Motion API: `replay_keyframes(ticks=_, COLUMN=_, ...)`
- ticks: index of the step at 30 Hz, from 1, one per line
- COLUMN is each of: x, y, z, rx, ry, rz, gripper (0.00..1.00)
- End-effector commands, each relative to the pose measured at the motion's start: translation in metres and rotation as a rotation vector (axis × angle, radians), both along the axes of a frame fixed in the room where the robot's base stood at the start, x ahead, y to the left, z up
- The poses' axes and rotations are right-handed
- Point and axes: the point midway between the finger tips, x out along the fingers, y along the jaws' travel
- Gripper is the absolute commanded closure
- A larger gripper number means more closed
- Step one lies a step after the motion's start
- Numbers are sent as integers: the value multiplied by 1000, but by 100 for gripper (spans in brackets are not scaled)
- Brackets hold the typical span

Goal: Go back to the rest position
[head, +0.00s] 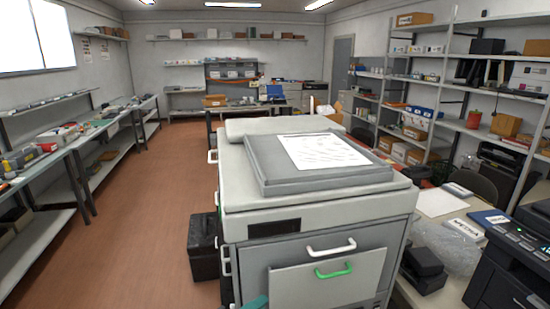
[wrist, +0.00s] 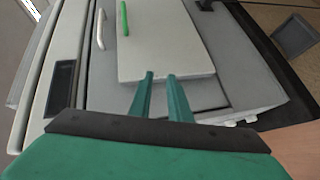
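A large grey copier (head: 235,192) stands in the middle of the head view, with its lid down. Its front has a white handle (head: 331,249) and, below that, a lighter panel (head: 300,285) with a green handle (head: 334,272). The wrist view also shows the light panel (wrist: 160,45), the green handle (wrist: 124,18) and the white handle (wrist: 101,28). In the head view only a teal bit of my arm shows at the bottom edge.
A printed sheet (head: 322,151) lies on the copier lid. A black case (head: 203,247) stands on the floor left of the copier. A desk with a black printer (head: 515,255) is at the right. The brown floor (head: 145,240) at the left is clear.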

Motion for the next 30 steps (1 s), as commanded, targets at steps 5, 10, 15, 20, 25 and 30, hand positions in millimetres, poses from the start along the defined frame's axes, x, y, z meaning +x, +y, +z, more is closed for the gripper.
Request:
replay_keyframes(ticks=5, x=-44, y=56, z=-60, rx=203, ry=-73, rz=83, gripper=83)
replay_keyframes(ticks=10, x=-97, y=91, z=-109, rx=389, ry=-132, rz=131, gripper=83)
replay_keyframes(ticks=15, x=-157, y=110, z=-149, rx=557, ry=-181, rz=159, gripper=83)
replay_keyframes(ticks=20, x=-214, y=110, z=-177, rx=698, ry=-225, rz=175, gripper=83)
replay_keyframes(ticks=25, x=-270, y=94, z=-196, rx=832, ry=-270, rz=188, gripper=83)
replay_keyframes(ticks=30, x=-316, y=63, z=-202, rx=949, ry=-320, rz=207, gripper=83)
